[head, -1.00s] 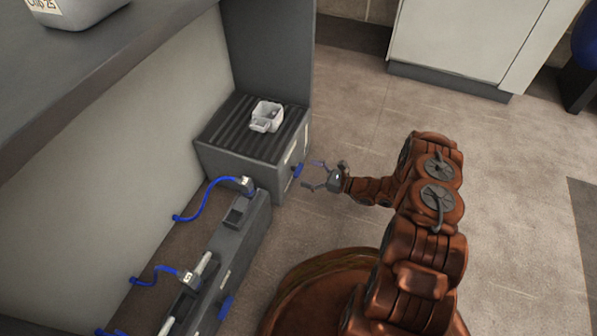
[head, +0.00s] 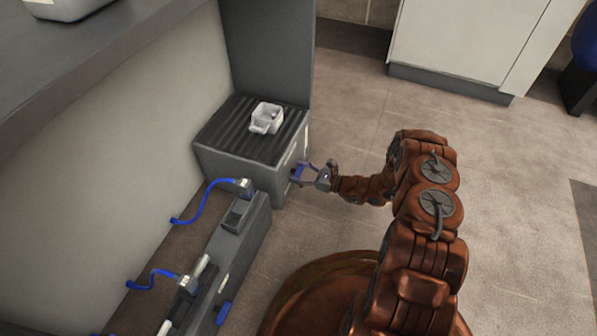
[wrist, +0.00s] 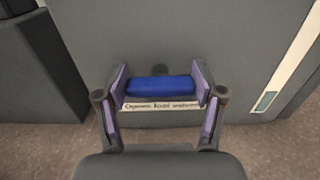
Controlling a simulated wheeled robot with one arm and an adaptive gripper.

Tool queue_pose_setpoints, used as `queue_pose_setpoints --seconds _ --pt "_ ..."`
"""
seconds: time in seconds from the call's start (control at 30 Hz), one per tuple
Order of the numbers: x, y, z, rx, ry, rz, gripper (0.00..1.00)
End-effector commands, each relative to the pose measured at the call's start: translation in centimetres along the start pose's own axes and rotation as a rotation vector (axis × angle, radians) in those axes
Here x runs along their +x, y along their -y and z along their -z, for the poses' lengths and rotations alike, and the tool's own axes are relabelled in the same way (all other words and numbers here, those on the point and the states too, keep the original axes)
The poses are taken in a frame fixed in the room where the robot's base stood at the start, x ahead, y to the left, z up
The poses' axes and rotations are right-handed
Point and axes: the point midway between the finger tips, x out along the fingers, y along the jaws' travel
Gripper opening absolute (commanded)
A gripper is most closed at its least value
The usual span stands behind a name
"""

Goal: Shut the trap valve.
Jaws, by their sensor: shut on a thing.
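The valve handle is a blue bar (wrist: 159,88) on the side face of a grey box (head: 245,160). In the wrist view it lies level between my fingers, just above a white printed label (wrist: 160,105). My gripper (wrist: 160,86) is shut on the blue handle, with a lilac finger pad at each end of it. In the head view my gripper (head: 304,173) reaches the right side of the grey box, and its fingers partly hide the handle. The label's words are too small to read surely.
A white container (head: 266,117) sits on the box's ribbed top. In front of the box is a long grey unit (head: 240,240) with blue hoses (head: 200,200) and another blue handle (head: 223,312). A dark shelf (head: 100,70) overhangs on the left.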

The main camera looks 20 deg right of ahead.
Motion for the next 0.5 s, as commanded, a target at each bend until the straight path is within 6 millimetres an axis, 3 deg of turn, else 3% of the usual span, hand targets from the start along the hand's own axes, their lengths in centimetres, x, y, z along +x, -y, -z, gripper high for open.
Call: queue_pose_setpoints --seconds 0.23,0.5 --pt "-0.01 0.06 0.00 -0.001 0.000 0.001 0.34" --pt "-0.04 0.09 -0.17 -0.021 -0.001 0.003 0.33"
